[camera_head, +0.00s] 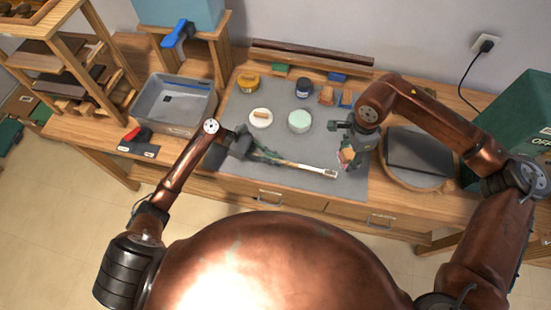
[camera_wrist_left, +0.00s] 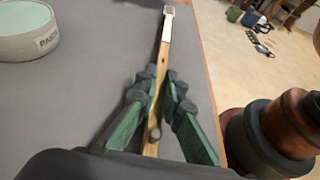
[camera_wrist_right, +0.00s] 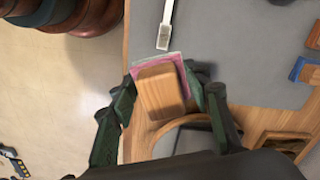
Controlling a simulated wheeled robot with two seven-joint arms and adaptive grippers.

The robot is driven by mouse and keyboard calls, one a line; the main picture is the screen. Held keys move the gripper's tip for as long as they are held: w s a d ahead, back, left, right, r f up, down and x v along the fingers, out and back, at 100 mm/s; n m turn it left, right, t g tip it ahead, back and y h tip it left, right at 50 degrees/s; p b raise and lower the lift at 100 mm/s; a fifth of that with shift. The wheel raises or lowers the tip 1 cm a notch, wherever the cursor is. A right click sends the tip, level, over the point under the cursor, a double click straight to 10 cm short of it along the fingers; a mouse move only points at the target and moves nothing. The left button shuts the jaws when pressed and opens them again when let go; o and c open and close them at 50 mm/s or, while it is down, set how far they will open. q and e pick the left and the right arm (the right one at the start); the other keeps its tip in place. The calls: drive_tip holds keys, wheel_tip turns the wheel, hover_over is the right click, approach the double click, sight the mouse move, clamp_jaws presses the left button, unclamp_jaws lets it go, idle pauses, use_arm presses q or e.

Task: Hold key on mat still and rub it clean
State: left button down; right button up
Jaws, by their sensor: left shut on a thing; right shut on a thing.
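The piano key (camera_head: 310,168), a long wooden stick with a white front end, lies along the grey mat (camera_head: 235,110). My left gripper (camera_head: 258,153) is shut on its wooden part; the left wrist view shows the key (camera_wrist_left: 167,30) running between the fingers (camera_wrist_left: 160,85). My right gripper (camera_head: 349,146) is shut on a wooden block with a pink pad (camera_head: 347,156), which also shows in the right wrist view (camera_wrist_right: 162,90). The block is beside the key's white end, and the key's tip (camera_wrist_right: 165,30) appears beyond it, apart from it in that view.
A pale green paste tub (camera_head: 299,121), a white dish (camera_head: 260,118), a yellow jar (camera_head: 248,82) and small blocks (camera_head: 327,95) stand on the mat's far part. A grey tray (camera_head: 175,103) is left; a round wooden stand with a dark slab (camera_head: 419,150) is right.

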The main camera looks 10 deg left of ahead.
sight(335, 175)
idle(0.8)
drive_tip(key=shift+w+a+f, duration=0.1)
drive_tip(key=shift+a+f, duration=1.4)
drive_tip(key=shift+f, duration=0.25)
drive_tip(key=shift+a+f, duration=1.5)
drive_tip(key=shift+f, duration=0.25)
drive_tip(key=shift+f, duration=1.85)
drive_tip(key=shift+f, duration=0.65)
drive_tip(key=shift+d, duration=0.1)
drive_tip(key=shift+d+r, duration=0.1)
drive_tip(key=shift+d, duration=2.35)
